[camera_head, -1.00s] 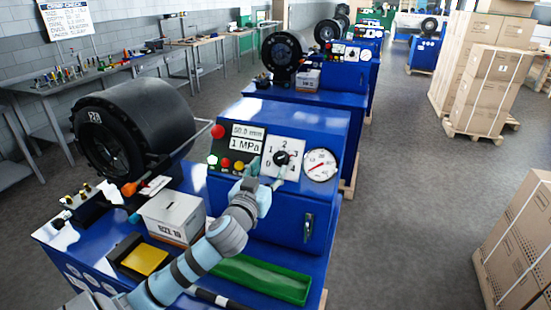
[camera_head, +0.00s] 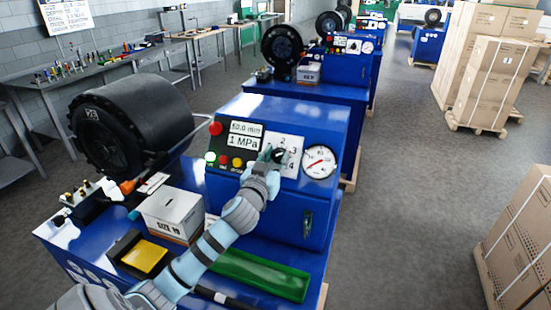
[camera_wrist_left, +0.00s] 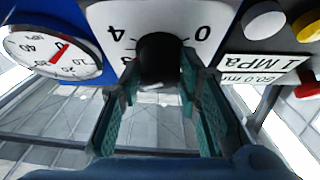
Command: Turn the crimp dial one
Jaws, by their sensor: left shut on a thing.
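The crimp dial is a black knob (camera_head: 278,155) on a white plate (camera_head: 292,146) with numbers around it, on the front of the blue crimper (camera_head: 235,190). My left gripper (camera_head: 268,163) reaches up to it. In the left wrist view the knob (camera_wrist_left: 160,58) sits between the tips of my green fingers (camera_wrist_left: 150,85), which are closed on its sides. The plate shows 4 and 0 on either side of the knob there. The knob's pointer is hidden. My right gripper is in neither view.
A round gauge (camera_head: 319,161) is right of the dial plate. A display (camera_head: 245,134) reading 50.0 mm and 1 MPa, with coloured buttons, is left of it. Below are a green tray (camera_head: 262,275) and a white box (camera_head: 172,215).

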